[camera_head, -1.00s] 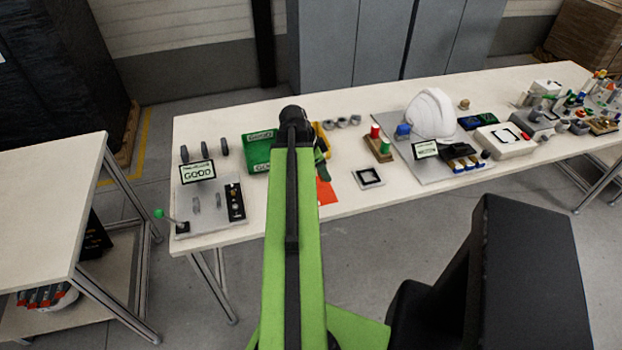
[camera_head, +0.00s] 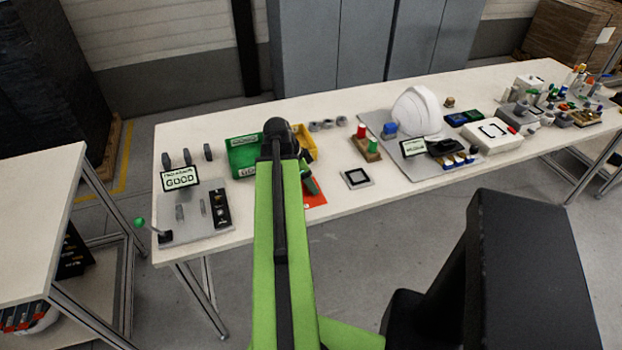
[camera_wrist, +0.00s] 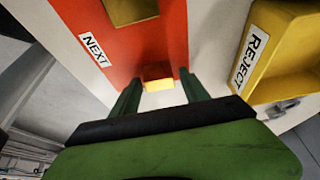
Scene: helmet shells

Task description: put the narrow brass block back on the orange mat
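The orange mat (camera_head: 316,199) lies near the front edge of the long table, partly hidden by my arm. In the wrist view the mat (camera_wrist: 110,50) bears a NEXT label. A wider brass block (camera_wrist: 130,11) lies on it, cut off by the top of the picture. A smaller, narrower brass block (camera_wrist: 158,77) shows at the mat's near edge, between my gripper's fingertips (camera_wrist: 160,80). The fingers stand apart with small gaps showing beside this block. I cannot tell whether it rests on the mat. In the head view my gripper (camera_head: 310,184) is over the mat, its tips unclear.
A yellow REJECT bin (camera_wrist: 285,50) stands close right of the mat. A green bin (camera_head: 243,155) is to the left. A white helmet shell (camera_head: 416,112) is farther right.

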